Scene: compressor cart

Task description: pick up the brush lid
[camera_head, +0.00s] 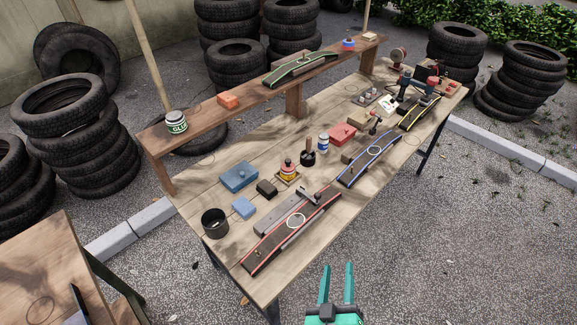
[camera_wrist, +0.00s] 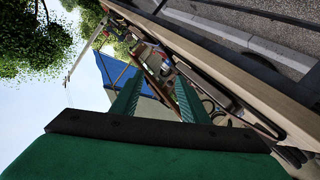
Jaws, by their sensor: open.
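No part is clearly marked as the brush lid. The closest match is a dark round piece with an upright brown handle (camera_head: 308,155), standing mid-bench; I cannot tell whether it is a lid or a pot. A glue can (camera_head: 177,122) with a green and white label stands on the raised shelf at left. My teal gripper (camera_head: 337,284) is off the bench's front edge, low in the head view. Its two fingers are apart with nothing between them. The wrist view shows my gripper (camera_wrist: 158,97) open, with the tilted scene beyond.
The wooden bench (camera_head: 240,275) carries a red-edged ramp (camera_head: 270,250), a blue-edged ramp (camera_head: 352,176), a black cup (camera_head: 215,224), a blue box (camera_head: 239,177) and a red box (camera_head: 342,134). The raised shelf (camera_head: 200,108) runs along the back. Tire stacks (camera_head: 75,125) stand behind.

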